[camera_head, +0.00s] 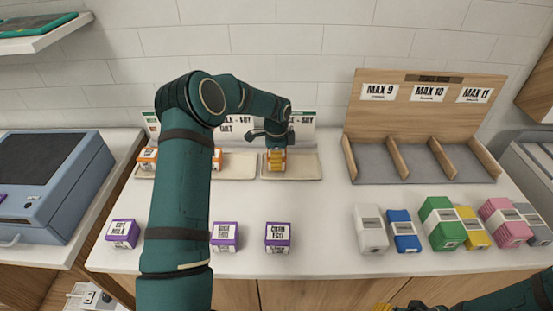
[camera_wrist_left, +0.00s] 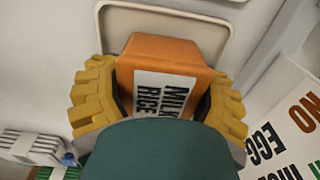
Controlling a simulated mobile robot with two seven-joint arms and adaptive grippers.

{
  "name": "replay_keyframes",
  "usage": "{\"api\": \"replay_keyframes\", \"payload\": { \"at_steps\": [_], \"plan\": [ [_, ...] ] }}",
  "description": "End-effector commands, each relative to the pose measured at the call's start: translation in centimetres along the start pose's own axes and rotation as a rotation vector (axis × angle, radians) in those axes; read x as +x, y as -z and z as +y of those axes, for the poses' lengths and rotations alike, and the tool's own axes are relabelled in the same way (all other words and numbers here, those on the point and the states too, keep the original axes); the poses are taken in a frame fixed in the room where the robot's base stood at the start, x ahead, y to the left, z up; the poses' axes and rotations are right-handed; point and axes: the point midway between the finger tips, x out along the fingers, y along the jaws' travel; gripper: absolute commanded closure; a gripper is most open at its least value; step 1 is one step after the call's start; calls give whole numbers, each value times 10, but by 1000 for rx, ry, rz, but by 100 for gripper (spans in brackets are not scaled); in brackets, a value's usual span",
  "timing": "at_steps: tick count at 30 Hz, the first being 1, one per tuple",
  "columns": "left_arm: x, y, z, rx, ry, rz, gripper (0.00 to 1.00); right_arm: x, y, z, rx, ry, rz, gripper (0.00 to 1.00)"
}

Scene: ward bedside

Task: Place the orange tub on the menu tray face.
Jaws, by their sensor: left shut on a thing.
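My left gripper (camera_head: 276,161) is over the right tray (camera_head: 306,165), which stands in front of a menu card (camera_head: 301,135). In the left wrist view the left gripper's yellow fingers are shut on an orange tub (camera_wrist_left: 166,52) labelled "MILK RICE". The tray's rim (camera_wrist_left: 196,14) shows beyond the tub; I cannot tell whether the tub touches the tray. Two other orange tubs, a left one (camera_head: 148,158) and one beside my arm (camera_head: 217,159), sit on the left tray (camera_head: 240,167). My right gripper (camera_head: 400,307) is mostly cut off at the bottom edge.
Purple tubs (camera_head: 278,236) stand along the counter front. Coloured boxes (camera_head: 437,222) stand at the right, before a wooden rack (camera_head: 425,125) marked MAX 9, 10 and 11. A blue-grey case (camera_head: 45,185) is at the left. The middle of the counter is clear.

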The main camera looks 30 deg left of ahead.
Motion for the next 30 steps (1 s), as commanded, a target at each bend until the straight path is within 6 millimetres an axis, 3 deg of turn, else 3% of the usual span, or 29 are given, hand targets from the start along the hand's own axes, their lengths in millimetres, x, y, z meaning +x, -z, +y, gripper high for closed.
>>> {"api": "replay_keyframes", "payload": {
  "at_steps": [11, 12, 14, 23, 30],
  "plan": [
    [5, 0, 0, 0, 2, 0, 76, 2, -1, 1, -1, 0, -2, 53],
    [5, 0, 0, 0, 2, 0, 23, 2, -1, 1, -1, 0, -3, 53],
    [5, 0, 0, 0, 1, 0, 2, 2, -1, 0, -1, 0, -3, 53],
    [3, 0, 0, 0, 2, 0, 0, 0, -1, 0, 0, 0, -2, 53],
    [-28, 0, -1, 1, 6, 0, 0, -2, 0, -1, 0, 0, 0, 53]
  ]
}}
